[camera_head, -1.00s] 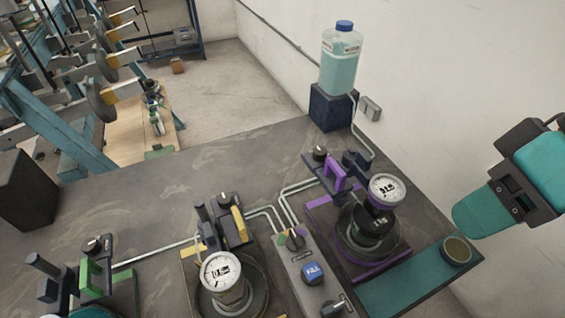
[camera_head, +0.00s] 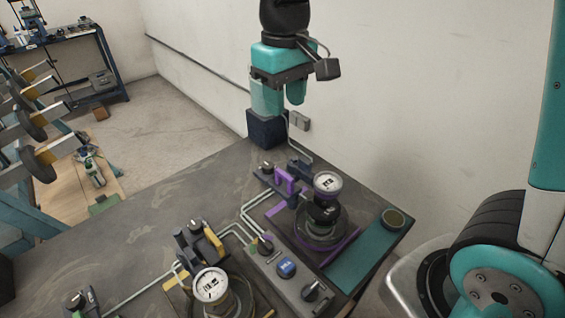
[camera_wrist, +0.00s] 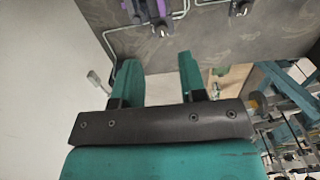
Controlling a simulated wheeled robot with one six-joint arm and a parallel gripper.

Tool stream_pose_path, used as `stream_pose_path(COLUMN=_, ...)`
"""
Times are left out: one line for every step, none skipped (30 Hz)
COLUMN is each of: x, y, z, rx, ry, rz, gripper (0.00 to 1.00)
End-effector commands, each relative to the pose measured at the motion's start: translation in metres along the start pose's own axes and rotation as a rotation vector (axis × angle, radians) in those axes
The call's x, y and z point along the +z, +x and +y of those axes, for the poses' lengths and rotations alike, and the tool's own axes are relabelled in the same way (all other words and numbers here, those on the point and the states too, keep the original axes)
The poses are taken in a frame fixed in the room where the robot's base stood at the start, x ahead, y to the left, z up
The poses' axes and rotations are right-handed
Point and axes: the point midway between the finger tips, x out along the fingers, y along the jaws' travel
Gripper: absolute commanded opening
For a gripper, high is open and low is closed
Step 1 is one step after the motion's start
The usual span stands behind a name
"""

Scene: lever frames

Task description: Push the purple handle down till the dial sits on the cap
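The purple handle (camera_head: 284,181) stands up on the purple lever station at the back right of the bench. The white round dial (camera_head: 327,182) of that station faces up, just right of the handle, above a dark round base (camera_head: 320,228). I cannot tell a cap apart from the dark parts under the dial. Part of the purple station shows at that view's top edge.
A yellow-handled station with its own dial (camera_head: 211,285) stands front left of the purple one. A control box with a blue knob (camera_head: 286,268) lies between. A dark blue block (camera_head: 267,128) stands at the wall. A round cup (camera_head: 393,219) sits on the teal mat (camera_head: 362,254).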

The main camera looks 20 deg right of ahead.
Motion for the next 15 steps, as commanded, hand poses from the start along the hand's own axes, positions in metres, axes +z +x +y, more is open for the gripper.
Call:
stream_pose_path(x=0.001, y=0.007, z=0.000, rx=0.000, ry=0.000, rz=-0.005, gripper=0.38)
stream_pose_path(x=0.001, y=0.012, z=0.000, rx=0.000, ry=-0.001, rz=-0.006, gripper=0.38)
stream_pose_path(x=0.002, y=0.019, z=-0.001, rx=-0.001, ry=-0.001, rz=-0.006, gripper=0.38)
stream_pose_path(x=0.002, y=0.025, z=-0.001, rx=-0.001, ry=-0.002, rz=-0.007, gripper=0.38)
stream_pose_path(x=0.002, y=0.032, z=-0.001, rx=-0.001, ry=-0.003, rz=-0.007, gripper=0.38)
stream_pose_path(x=0.001, y=0.041, z=-0.002, rx=-0.001, ry=-0.003, rz=-0.007, gripper=0.38)
stream_pose_path(x=0.002, y=0.048, z=-0.002, rx=-0.001, ry=-0.003, rz=-0.008, gripper=0.38)
stream_pose_path(x=0.002, y=0.055, z=-0.002, rx=-0.001, ry=-0.003, rz=-0.008, gripper=0.38)
stream_pose_path(x=0.002, y=0.064, z=-0.002, rx=-0.002, ry=-0.004, rz=-0.008, gripper=0.38)
stream_pose_path(x=0.002, y=0.071, z=-0.002, rx=-0.002, ry=-0.004, rz=-0.009, gripper=0.38)
stream_pose_path(x=0.002, y=0.078, z=-0.002, rx=-0.002, ry=-0.004, rz=-0.007, gripper=0.38)
stream_pose_path(x=0.002, y=0.087, z=-0.002, rx=-0.002, ry=-0.004, rz=-0.008, gripper=0.38)
stream_pose_path(x=0.002, y=0.094, z=-0.002, rx=-0.002, ry=-0.004, rz=-0.008, gripper=0.38)
stream_pose_path(x=0.002, y=0.101, z=-0.002, rx=-0.002, ry=-0.003, rz=-0.007, gripper=0.38)
stream_pose_path(x=0.002, y=0.110, z=-0.002, rx=-0.002, ry=-0.003, rz=-0.007, gripper=0.38)
